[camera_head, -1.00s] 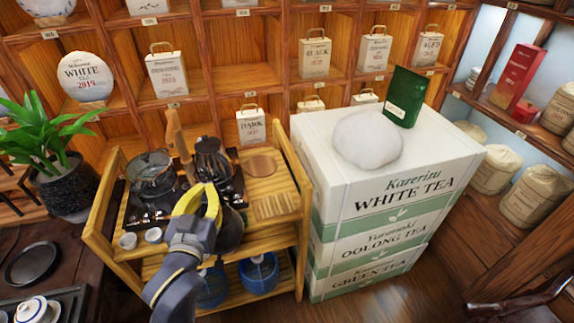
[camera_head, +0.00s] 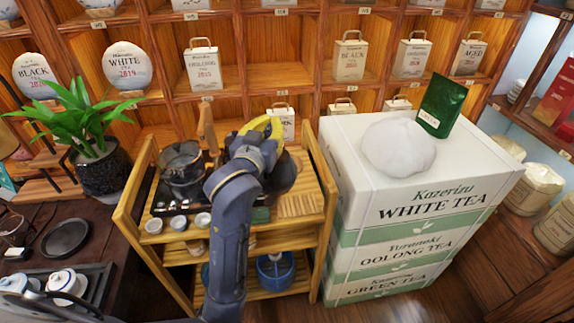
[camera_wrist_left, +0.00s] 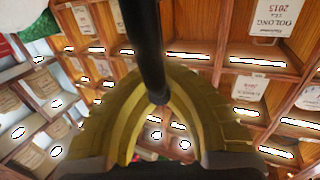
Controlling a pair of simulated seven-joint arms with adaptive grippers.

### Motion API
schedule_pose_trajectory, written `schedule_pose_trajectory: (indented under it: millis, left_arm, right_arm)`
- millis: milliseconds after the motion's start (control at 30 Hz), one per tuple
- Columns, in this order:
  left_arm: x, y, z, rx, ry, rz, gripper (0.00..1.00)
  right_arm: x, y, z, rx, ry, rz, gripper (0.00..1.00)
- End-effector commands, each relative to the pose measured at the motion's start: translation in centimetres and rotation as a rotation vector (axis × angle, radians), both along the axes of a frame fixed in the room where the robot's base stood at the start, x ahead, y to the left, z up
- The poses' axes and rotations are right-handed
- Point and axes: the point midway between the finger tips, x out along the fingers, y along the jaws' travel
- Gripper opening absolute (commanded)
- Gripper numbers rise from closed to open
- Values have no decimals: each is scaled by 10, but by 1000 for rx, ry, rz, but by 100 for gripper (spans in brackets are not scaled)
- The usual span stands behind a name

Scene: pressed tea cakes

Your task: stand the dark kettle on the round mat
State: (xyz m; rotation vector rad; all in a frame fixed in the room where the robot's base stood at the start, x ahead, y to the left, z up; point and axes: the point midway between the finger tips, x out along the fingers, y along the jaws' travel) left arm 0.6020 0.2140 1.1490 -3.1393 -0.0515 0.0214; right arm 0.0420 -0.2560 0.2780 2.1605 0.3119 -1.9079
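The dark kettle (camera_head: 284,176) shows as a dark rounded body just below and right of my left gripper (camera_head: 264,127), over the wooden cart top. My left gripper has yellow fingers and is closed on its handle. In the left wrist view a dark bar, the kettle's handle (camera_wrist_left: 149,45), runs between the yellow fingers (camera_wrist_left: 158,105). The round mat (camera_head: 298,162) is a brown disc at the cart's back right, partly hidden by the kettle. I cannot tell whether the kettle touches anything below. My right gripper is not in view.
A glass pot (camera_head: 180,163) and small cups (camera_head: 178,222) stand on the cart's left. A slatted square (camera_head: 299,205) lies at its front right. Raised cart rails (camera_head: 322,172) and stacked white tea boxes (camera_head: 425,205) border the right. Shelves with tea packages rise behind.

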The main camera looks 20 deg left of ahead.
Motion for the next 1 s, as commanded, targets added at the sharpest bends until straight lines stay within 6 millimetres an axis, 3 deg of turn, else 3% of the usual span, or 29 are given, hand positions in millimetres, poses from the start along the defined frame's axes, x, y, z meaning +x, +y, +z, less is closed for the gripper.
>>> schedule_pose_trajectory:
  millis: [33, 367, 600, 800, 1000]
  left_arm:
    - [10, 1, 12, -1, -9, 3, 0]
    - [75, 9, 65, 0, -1, 16, 0]
    - [136, 17, 99, -1, 9, 25, 0]
    - [185, 23, 109, -4, 18, 27, 0]
    - [219, 27, 98, -5, 24, 27, 0]
  right_arm:
    - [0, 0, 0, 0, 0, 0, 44]
    - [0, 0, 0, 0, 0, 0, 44]
    - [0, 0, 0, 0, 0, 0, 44]
    - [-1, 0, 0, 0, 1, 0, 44]
    - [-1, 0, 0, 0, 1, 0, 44]
